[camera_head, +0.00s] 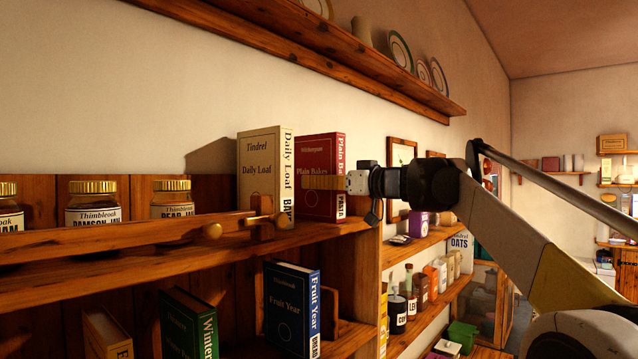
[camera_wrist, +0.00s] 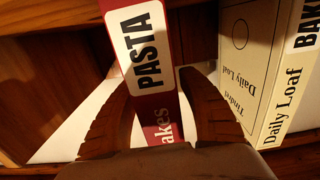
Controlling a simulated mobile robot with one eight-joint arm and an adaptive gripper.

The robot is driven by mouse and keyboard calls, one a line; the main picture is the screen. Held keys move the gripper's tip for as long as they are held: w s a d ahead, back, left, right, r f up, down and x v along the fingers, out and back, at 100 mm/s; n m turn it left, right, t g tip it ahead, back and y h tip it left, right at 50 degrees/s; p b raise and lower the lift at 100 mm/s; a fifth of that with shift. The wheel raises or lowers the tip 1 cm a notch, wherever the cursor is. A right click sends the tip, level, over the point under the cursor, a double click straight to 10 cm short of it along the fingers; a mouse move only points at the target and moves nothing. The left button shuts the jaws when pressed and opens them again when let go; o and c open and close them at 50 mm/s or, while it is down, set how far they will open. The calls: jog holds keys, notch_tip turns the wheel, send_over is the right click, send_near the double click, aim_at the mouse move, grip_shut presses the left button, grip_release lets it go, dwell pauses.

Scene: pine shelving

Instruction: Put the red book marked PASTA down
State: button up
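The red book (camera_head: 320,152), titled Plain Bakes, is upright at the right end of the top shelf, just right of the cream Daily Loaf book (camera_head: 264,165). In the wrist view its spine (camera_wrist: 172,88) carries a white label reading PASTA. I cannot tell whether the book's base touches the shelf.
Jars (camera_head: 93,203) stand at the left of the top shelf behind a wooden rail (camera_head: 140,233). A blue Fruit Year book (camera_head: 291,305) and a green book (camera_head: 189,325) stand below. A plate shelf (camera_head: 330,50) runs above. Lower shelves to the right hold bottles and boxes.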

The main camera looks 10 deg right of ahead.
aim_at(327, 238)
jog(key=shift+r, duration=0.1)
jog(key=b+v, duration=0.2)
jog(key=v, duration=1)
